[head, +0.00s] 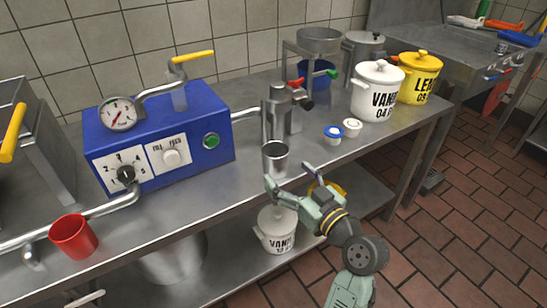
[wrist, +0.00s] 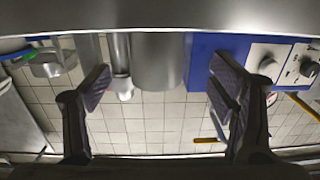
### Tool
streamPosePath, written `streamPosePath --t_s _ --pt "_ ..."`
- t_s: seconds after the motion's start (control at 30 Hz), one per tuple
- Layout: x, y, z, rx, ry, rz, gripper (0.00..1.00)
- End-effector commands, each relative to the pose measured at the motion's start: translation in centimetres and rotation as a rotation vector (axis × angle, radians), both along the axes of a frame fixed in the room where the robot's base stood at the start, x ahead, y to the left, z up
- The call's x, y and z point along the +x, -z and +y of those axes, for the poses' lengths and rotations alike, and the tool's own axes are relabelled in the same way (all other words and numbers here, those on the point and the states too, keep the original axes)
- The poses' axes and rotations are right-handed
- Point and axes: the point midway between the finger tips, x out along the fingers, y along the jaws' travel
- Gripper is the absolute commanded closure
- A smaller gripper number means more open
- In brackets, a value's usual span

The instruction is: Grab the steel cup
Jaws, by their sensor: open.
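The steel cup (head: 275,160) stands upright on the steel counter near its front edge, below the nozzle of the blue machine. My gripper (head: 290,177) is open and empty, at the counter's edge just in front and to the right of the cup. In the wrist view, which is upside down, the cup (wrist: 158,62) shows as a grey cylinder between the two spread fingers (wrist: 162,86), beyond their tips. No contact with the cup is visible.
The blue machine (head: 160,140) stands left of the cup, with its metal dispenser (head: 286,112) behind it. A red cup (head: 73,237) is at the front left. Small lidded jars (head: 333,132) and white and yellow pots (head: 419,78) stand to the right. A lower shelf holds another pot (head: 276,229).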

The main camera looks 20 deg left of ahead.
Motion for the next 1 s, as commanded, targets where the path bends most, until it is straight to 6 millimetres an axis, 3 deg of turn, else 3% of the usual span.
streamPosePath --t_s 0.53,0.83,1.0 --pt "4.0 -0.7 4.9 0.001 -0.001 0.000 0.22" --pt "4.4 -0.5 5.3 0.000 0.003 -0.001 0.22" --pt "4.4 -0.5 5.3 0.000 0.002 -0.001 0.33"
